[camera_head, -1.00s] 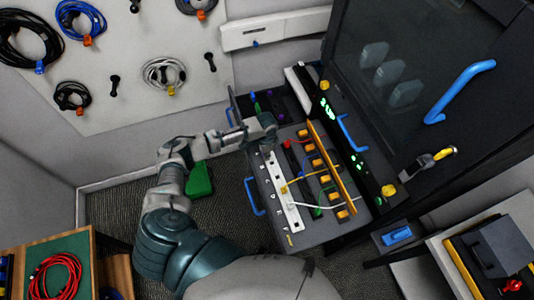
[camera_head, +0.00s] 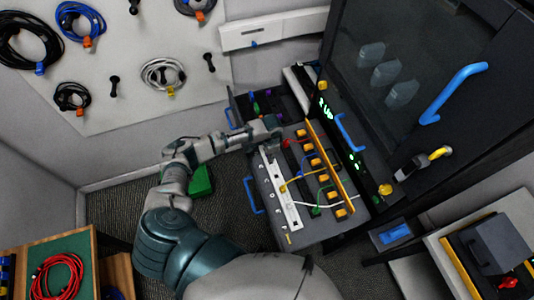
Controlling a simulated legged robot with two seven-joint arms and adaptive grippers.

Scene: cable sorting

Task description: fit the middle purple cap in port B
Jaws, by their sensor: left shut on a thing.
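My left gripper (camera_head: 276,132) is at the far left corner of the pulled-out grey panel (camera_head: 312,232), near the far end of the white port strip (camera_head: 281,195). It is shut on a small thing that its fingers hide. Small purple caps (camera_head: 267,93) lie with green pieces in the dark drawer (camera_head: 287,117) just beyond the gripper. Which one is the middle cap I cannot tell. The port letters are too small to read, so I cannot pick out port B. My right gripper is out of view.
Orange connectors (camera_head: 324,178) with yellow, red, green and white cables stand along the panel's right side, beside an orange bar (camera_head: 330,165). The black cabinet (camera_head: 400,75) rises to the right. Cable coils (camera_head: 163,74) hang on the wall board. A green block (camera_head: 201,181) lies on the floor.

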